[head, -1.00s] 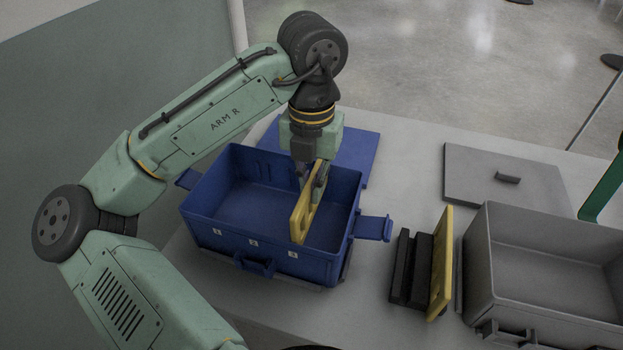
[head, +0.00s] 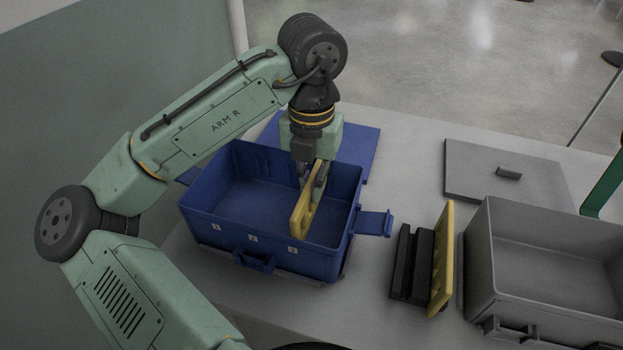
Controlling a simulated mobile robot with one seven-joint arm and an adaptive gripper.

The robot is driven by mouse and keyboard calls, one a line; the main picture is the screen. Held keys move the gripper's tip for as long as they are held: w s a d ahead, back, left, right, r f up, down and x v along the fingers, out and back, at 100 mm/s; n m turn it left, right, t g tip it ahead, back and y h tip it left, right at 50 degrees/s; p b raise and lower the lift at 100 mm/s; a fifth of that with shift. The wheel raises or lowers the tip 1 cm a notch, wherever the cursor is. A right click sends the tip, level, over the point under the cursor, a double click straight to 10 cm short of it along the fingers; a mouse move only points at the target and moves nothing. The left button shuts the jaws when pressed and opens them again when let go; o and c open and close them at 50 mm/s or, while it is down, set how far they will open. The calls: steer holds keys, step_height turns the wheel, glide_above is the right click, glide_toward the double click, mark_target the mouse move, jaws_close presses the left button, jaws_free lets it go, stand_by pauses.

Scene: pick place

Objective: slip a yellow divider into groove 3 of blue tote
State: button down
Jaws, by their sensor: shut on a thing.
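The blue tote (head: 215,245) stands open on the table, with small white labels along its front wall; the rightmost label (head: 292,250) sits below the held divider. My gripper (head: 315,185) is shut on a yellow divider (head: 301,216), which stands upright inside the tote near its right part, its front edge close to the front wall. The divider's bottom is hidden behind the front wall, so I cannot tell whether it sits in a groove. A second yellow divider (head: 441,262) stands upright in a black rack (head: 410,265) right of the tote.
A grey tote (head: 530,325) stands open at the right. A grey lid (head: 505,173) lies behind it, and a blue lid (head: 358,150) lies behind the blue tote. Bare table shows between the blue tote and the rack.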

steer(key=shift+f+b, duration=0.35)
steer(key=shift+f, duration=0.4)
steer(key=c, duration=1.6)
jaws_free()
steer(key=shift+c, duration=0.2)
steer(key=shift+c, duration=0.4)
steer(key=shift+c, duration=0.9)
steer(key=shift+r, duration=0.1)
